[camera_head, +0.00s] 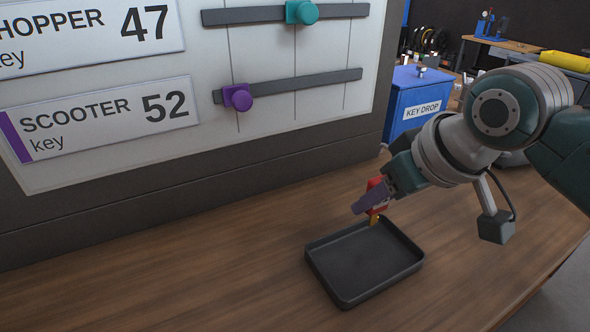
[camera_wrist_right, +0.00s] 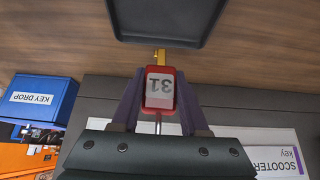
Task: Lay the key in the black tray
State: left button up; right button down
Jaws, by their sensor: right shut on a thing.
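The key has a red tag (camera_wrist_right: 160,88) marked 31 and a brass end (camera_wrist_right: 160,56). My right gripper (camera_head: 370,196) is shut on the red tag, with the brass end pointing down towards the tray. The black tray (camera_head: 345,297) lies on the wooden counter and is empty. The key hangs at the tray's far edge; whether it touches the rim cannot be told. In the right wrist view the purple fingers (camera_wrist_right: 158,106) flank the tag, and the tray (camera_wrist_right: 165,40) is at the top. My left gripper is not in view.
A board behind the counter carries a HOPPER 47 label (camera_head: 85,35) and a SCOOTER 52 label (camera_head: 105,120). It has a teal knob (camera_head: 302,12) and a purple knob (camera_head: 238,97) on rails. A blue KEY DROP box (camera_head: 405,92) stands behind. The counter left of the tray is clear.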

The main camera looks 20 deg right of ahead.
aim_at(374, 219)
notch_tip(374, 219, down, 4)
jog(key=shift+f, duration=0.1)
notch_tip(374, 219, down, 4)
jog(key=shift+r+b, duration=0.1)
jog(key=shift+b, duration=0.6)
jog(key=shift+c, duration=2.1)
grip_release()
